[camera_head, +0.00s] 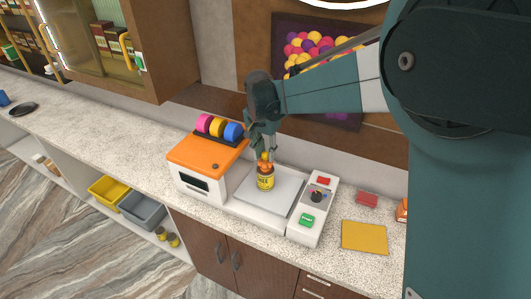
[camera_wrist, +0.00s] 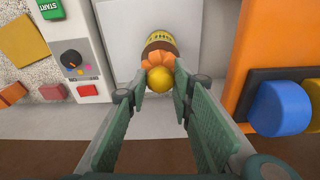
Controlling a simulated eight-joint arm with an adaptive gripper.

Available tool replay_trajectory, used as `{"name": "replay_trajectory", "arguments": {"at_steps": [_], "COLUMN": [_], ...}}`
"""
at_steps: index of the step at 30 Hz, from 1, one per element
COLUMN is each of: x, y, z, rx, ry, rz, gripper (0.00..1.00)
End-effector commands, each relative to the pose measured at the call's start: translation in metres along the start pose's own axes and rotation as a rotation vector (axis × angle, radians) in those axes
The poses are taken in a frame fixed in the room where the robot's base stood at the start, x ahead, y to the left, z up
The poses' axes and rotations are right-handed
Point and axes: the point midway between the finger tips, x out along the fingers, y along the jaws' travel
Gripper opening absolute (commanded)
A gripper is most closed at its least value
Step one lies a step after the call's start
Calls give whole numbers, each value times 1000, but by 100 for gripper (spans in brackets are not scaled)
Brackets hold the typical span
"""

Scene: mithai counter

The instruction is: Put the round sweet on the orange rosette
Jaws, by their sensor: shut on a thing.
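The round sweet (camera_wrist: 160,80) is a smooth yellow ball between my fingertips in the wrist view. It shows small in the head view (camera_head: 264,155). My gripper (camera_wrist: 162,88) is shut on it, and in the head view my gripper (camera_head: 264,145) points down above the jar. The orange rosette (camera_wrist: 158,60) lies right by the sweet in the wrist view, on the top end of a brown jar (camera_wrist: 160,42) with a yellow label. In the head view the jar (camera_head: 265,182) stands upright, with the orange rosette (camera_head: 265,167) on top. I cannot tell whether sweet and rosette touch.
The jar stands on the pale plate (camera_head: 285,191) of a white machine with a green START button (camera_head: 307,220) and a dial. An orange-topped box (camera_head: 192,157) with pink, yellow and blue rolls is close on the left. A yellow mat (camera_head: 363,237) lies right.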

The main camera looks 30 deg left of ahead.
Motion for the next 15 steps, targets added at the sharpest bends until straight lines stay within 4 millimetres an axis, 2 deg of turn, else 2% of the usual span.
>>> {"name": "replay_trajectory", "arguments": {"at_steps": [7, 8, 10, 15], "x": [4, 3, 3, 3], "y": [0, 0, 0, 0], "z": [0, 0, 0, 0], "rx": [0, 0, 0, 0], "ry": [0, 0, 0, 0], "rz": [0, 0, 0, 0], "gripper": [14, 28, 37, 39]}}
